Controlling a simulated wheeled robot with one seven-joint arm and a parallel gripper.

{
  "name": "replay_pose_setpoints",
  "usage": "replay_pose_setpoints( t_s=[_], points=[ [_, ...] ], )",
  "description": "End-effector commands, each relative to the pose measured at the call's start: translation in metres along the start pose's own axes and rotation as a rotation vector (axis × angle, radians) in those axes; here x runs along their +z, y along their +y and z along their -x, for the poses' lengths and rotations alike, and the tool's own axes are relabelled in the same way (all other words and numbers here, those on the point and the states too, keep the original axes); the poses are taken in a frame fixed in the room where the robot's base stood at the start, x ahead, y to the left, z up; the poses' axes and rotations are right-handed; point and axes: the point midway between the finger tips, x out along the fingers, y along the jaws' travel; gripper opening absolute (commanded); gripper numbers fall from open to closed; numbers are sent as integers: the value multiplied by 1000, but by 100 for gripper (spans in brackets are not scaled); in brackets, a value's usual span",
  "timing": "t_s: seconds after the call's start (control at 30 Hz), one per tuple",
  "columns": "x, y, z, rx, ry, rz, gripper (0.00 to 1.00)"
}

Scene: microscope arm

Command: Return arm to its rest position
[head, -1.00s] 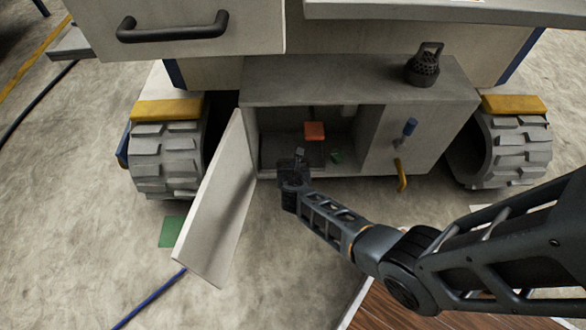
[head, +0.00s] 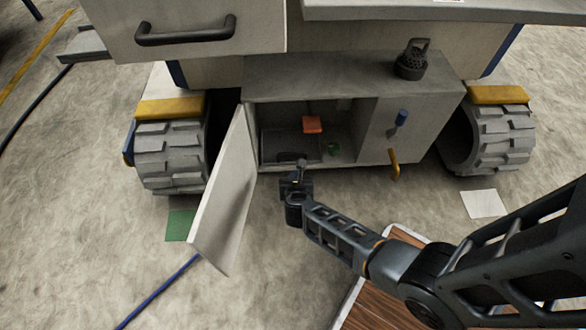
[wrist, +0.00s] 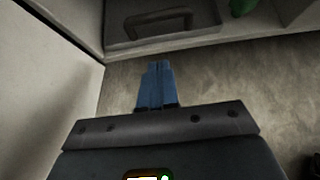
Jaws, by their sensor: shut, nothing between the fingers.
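My gripper (head: 300,168) is in front of the open cabinet (head: 352,90), just outside its lower front edge, in the head view. Its blue fingers (wrist: 156,86) are together and empty in the wrist view, pointing toward the cabinet opening. My arm comes in from the right side of the head view. Inside the cabinet are an orange block (head: 312,124), a small green item (head: 333,149) and a dark tray (head: 290,147) with a handle. The tray's handle (wrist: 158,23) also shows ahead of the fingers in the wrist view.
The cabinet door (head: 228,195) stands open just left of my gripper. A black lantern-like object (head: 412,60) stands on top. Bare floor lies below my gripper.

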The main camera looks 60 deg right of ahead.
Motion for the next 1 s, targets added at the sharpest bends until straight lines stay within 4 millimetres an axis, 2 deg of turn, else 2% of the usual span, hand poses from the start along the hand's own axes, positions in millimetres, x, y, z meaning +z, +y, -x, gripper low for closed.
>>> replay_pose_setpoints(
  t_s=[0.03, 0.1, 0.23, 0.7, 0.77, 0.87, 1.0],
  points=[
    [3, 0, 13, 1, 1, 2, 0],
    [3, 0, 24, 1, 1, 1, 0],
    [1, 0, 38, 1, 1, 1, 0],
    [-1, -2, 50, 7, -12, 35, 0],
    [-1, -6, 58, 20, -34, 99, 0],
    [1, -15, 83, 54, -106, 290, 0],
    [11, -29, 138, 102, -263, 685, 0]
  ],
)
